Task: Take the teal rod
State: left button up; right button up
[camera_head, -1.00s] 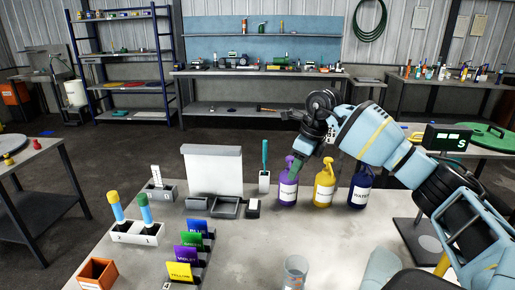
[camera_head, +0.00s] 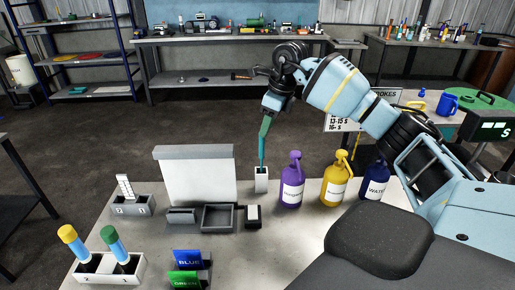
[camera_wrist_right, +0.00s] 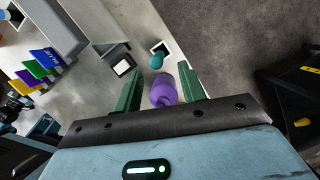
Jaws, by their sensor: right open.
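The teal rod (camera_head: 261,156) stands upright in a small white holder (camera_head: 261,181) near the far edge of the bench. In the right wrist view the rod's rounded teal top (camera_wrist_right: 156,61) shows by the square mouth of the holder (camera_wrist_right: 161,47). My right gripper (camera_head: 263,138) points down just above the rod, its green fingers overlapping the rod's upper part in the head view. In the right wrist view my right gripper (camera_wrist_right: 160,70) is open, with the rod top ahead of the gap between its fingertips. Contact cannot be told. My left gripper is not in view.
A purple bottle (camera_head: 292,182) stands close right of the holder, then yellow (camera_head: 334,187) and dark blue (camera_head: 375,182) bottles. A white panel (camera_head: 198,176), a grey tray (camera_head: 218,218) and a small dark box (camera_head: 253,216) stand left and in front of it.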

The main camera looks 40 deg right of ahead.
aim_at(260, 157)
jog(key=shift+p+x, duration=0.35)
jog(key=shift+x, duration=3.5)
jog(key=shift+a, duration=0.2)
jog(key=shift+c, duration=0.3)
grip_shut()
